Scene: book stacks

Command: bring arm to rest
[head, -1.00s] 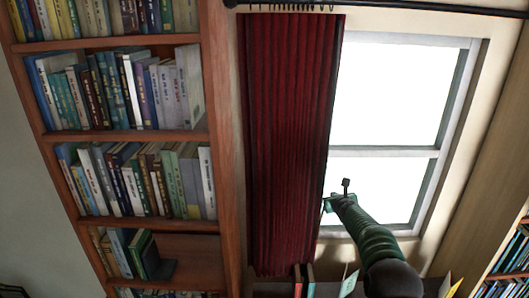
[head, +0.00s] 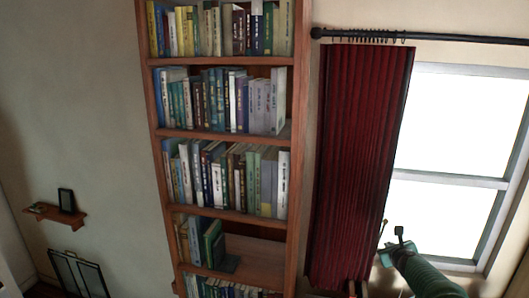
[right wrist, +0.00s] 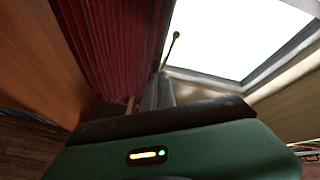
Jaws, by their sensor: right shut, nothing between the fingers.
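My right arm, a green sleeve-like limb, comes in from the lower right of the head view. Its right gripper (head: 392,240) is raised in front of the lower window and the edge of the red curtain. The gripper is shut and nothing is held in it. In the right wrist view the gripper (right wrist: 168,60) points toward the red curtain (right wrist: 125,45) and the bright window (right wrist: 235,40). My left gripper is in neither view.
A wooden bookcase (head: 291,120) with several shelves of books stands left of the curtain (head: 362,150). The window (head: 445,140) is to its right. A small wall shelf (head: 70,219) with a dark frame (head: 66,201) is at the far left. The wall between is bare.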

